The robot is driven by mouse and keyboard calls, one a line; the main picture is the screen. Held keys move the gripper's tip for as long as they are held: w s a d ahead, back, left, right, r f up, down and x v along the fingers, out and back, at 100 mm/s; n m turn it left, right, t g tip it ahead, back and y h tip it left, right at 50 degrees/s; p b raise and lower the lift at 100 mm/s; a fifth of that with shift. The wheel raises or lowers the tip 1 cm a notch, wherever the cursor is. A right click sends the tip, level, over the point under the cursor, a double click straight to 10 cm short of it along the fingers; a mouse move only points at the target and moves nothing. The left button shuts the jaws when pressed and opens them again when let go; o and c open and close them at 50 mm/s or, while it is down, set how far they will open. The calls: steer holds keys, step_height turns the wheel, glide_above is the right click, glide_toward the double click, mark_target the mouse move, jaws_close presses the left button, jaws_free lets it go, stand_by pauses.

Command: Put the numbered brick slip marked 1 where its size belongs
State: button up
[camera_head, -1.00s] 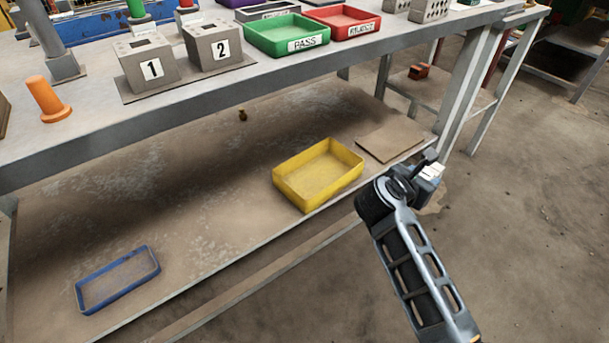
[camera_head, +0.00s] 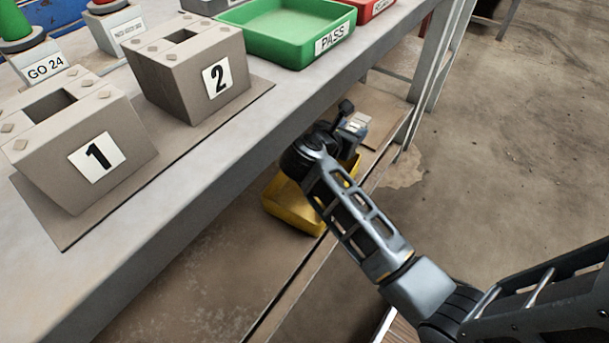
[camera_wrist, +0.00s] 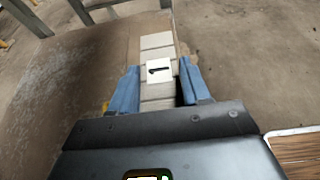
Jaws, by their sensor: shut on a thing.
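My gripper (camera_wrist: 159,88) has its two blue fingers shut on the brick slip (camera_wrist: 157,42), a pale, grooved piece with a "1" label facing the wrist camera. In the head view my gripper (camera_head: 348,130) is in front of the bench's right part, by the lower shelf; the slip is small and mostly hidden there. On the bench top stand two grey-brown hollow blocks with square openings, block 1 (camera_head: 60,150) and block 2 (camera_head: 165,85), both on a thin plate (camera_head: 75,225). My gripper is apart from both blocks.
A green PASS tray (camera_head: 335,37) and a red tray (camera_head: 372,10) stand right of the blocks. A GO 24 gauge (camera_head: 40,68) stands behind block 1. A yellow tray (camera_head: 290,210) is on the lower shelf, partly behind my arm. Floor at right is clear.

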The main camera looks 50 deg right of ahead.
steer(key=shift+w+a+f+b, duration=0.8)
steer(key=shift+a+f, duration=0.7)
steer(key=shift+f, duration=0.15)
steer(key=shift+w+a+f+b, duration=0.8)
steer(key=shift+a+f, duration=0.65)
steer(key=shift+f, duration=0.25)
steer(key=shift+w+a+f+b, duration=0.75)
steer(key=shift+a+f+b, duration=0.1)
steer(key=shift+a+f, duration=0.75)
steer(key=shift+d, duration=0.1)
steer(key=shift+f+b, duration=0.3)
steer(key=shift+f, duration=0.15)
steer(key=shift+f, duration=0.2)
steer(key=o, duration=1.2)
steer(key=shift+o, duration=0.2)
steer(key=shift+r, duration=0.1)
